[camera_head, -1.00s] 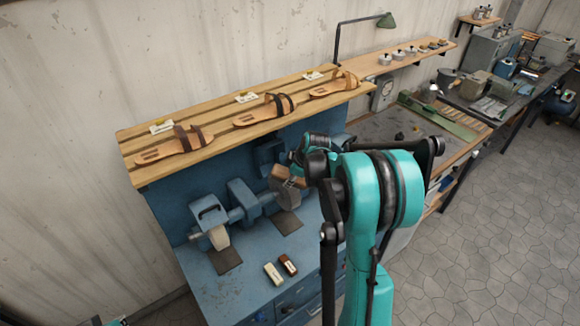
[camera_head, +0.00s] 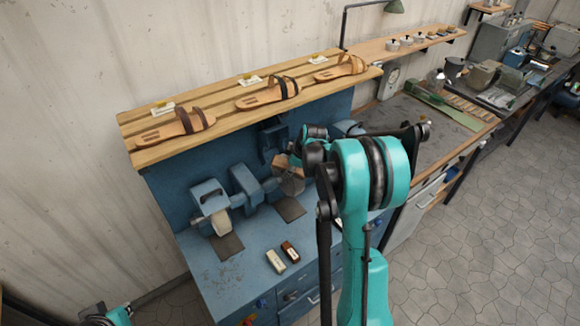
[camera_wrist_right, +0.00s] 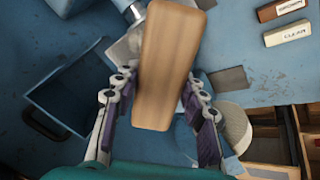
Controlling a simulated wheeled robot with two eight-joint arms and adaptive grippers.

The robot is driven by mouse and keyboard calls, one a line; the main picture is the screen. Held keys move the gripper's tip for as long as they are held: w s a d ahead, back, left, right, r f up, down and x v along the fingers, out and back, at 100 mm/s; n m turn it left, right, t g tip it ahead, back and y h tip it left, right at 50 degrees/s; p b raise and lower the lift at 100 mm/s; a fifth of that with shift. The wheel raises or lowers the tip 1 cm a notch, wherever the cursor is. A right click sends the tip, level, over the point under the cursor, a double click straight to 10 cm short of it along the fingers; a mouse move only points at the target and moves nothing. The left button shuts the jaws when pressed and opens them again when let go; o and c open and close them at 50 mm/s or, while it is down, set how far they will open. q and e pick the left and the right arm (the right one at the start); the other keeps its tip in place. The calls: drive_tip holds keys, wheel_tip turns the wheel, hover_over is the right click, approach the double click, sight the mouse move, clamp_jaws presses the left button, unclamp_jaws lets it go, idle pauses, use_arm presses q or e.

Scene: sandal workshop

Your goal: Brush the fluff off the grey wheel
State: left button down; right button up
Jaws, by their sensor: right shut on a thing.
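The grey wheel (camera_head: 293,183) sits on the blue bench machine in the head view, partly covered by my right arm and the brush. The wooden brush block (camera_wrist_right: 165,65) is gripped between the fingers of my right gripper (camera_wrist_right: 160,82). In the head view the brush (camera_head: 281,161) is at the grey wheel's upper edge; I cannot tell whether it touches. The brush hides most of the wheel in the right wrist view. No fluff can be made out. My left gripper (camera_head: 99,320) is at the bottom left edge, partly cut off, its fingers unclear.
A cream wheel (camera_head: 220,221) is left of the grey one. Two labelled bars, brown (camera_head: 290,250) and pale (camera_head: 275,261), lie on the blue bench (camera_head: 230,275). A slatted shelf (camera_head: 230,118) with sandals hangs above. The bench front is mostly clear.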

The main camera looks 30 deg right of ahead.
drive_tip(key=shift+b+x, duration=0.8)
drive_tip(key=shift+x, duration=0.2)
idle(0.4)
drive_tip(key=shift+d+b, duration=0.3)
drive_tip(key=shift+d, duration=1.3)
drive_tip(key=d, duration=0.1)
drive_tip(key=d+b, duration=0.1)
drive_tip(key=shift+w+d+r, duration=0.1)
drive_tip(key=shift+w+d, duration=0.05)
drive_tip(key=shift+d, duration=0.2)
drive_tip(key=shift+a+b, duration=0.45)
drive_tip(key=shift+a, duration=1.1)
drive_tip(key=shift+a+b, duration=0.3)
drive_tip(key=shift+a, duration=1.15)
